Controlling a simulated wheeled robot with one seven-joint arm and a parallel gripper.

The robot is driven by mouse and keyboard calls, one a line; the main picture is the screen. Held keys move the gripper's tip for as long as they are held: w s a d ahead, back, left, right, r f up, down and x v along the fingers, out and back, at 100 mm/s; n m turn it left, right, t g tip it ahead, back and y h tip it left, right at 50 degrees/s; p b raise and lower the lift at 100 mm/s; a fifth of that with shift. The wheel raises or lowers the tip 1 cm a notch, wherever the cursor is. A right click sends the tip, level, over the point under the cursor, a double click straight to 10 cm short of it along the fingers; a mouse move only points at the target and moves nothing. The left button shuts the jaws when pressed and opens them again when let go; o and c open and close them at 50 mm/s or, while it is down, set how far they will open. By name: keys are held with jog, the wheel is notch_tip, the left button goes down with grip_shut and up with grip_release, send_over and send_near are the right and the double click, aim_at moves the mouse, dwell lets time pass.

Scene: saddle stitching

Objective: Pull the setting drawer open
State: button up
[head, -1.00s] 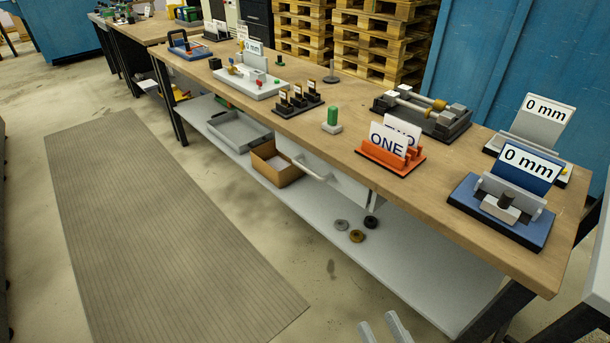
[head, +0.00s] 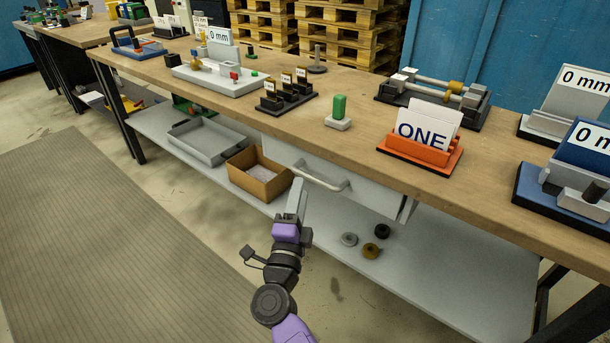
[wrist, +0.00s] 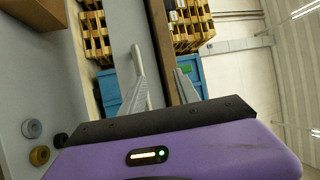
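The setting drawer (head: 365,187) is a light grey front under the front edge of the workbench, and it looks closed. Its pale bar handle (head: 322,178) stands out from the front. My gripper (head: 298,195) is just in front of the handle's left end, with its fingers pointing toward the drawer. In the wrist view my gripper (wrist: 160,85) has its two fingers apart. The handle (wrist: 146,75) shows close to the left finger there; whether they touch I cannot tell.
The workbench (head: 250,118) carries an orange card holder (head: 420,155) and several fixtures. On the lower shelf (head: 440,265) are a cardboard box (head: 258,178), a grey tray (head: 205,145) and several small rolls (head: 371,250). The floor in front is open around a ribbed mat (head: 90,230).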

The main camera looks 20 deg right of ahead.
aim_at(315, 177)
jog(key=shift+m+g+h, duration=0.4)
jog(key=shift+m+g, duration=0.3)
jog(key=shift+g, duration=0.1)
jog(key=w+d, duration=0.2)
jog(key=w+d+f+b, duration=0.1)
jog(key=w+d, duration=0.1)
jog(key=w+d+b, duration=0.1)
jog(key=w+d, duration=0.1)
jog(key=shift+w+f, duration=0.2)
jog(key=shift+f, duration=0.2)
jog(key=shift+c, duration=0.2)
grip_shut()
dwell(0.4)
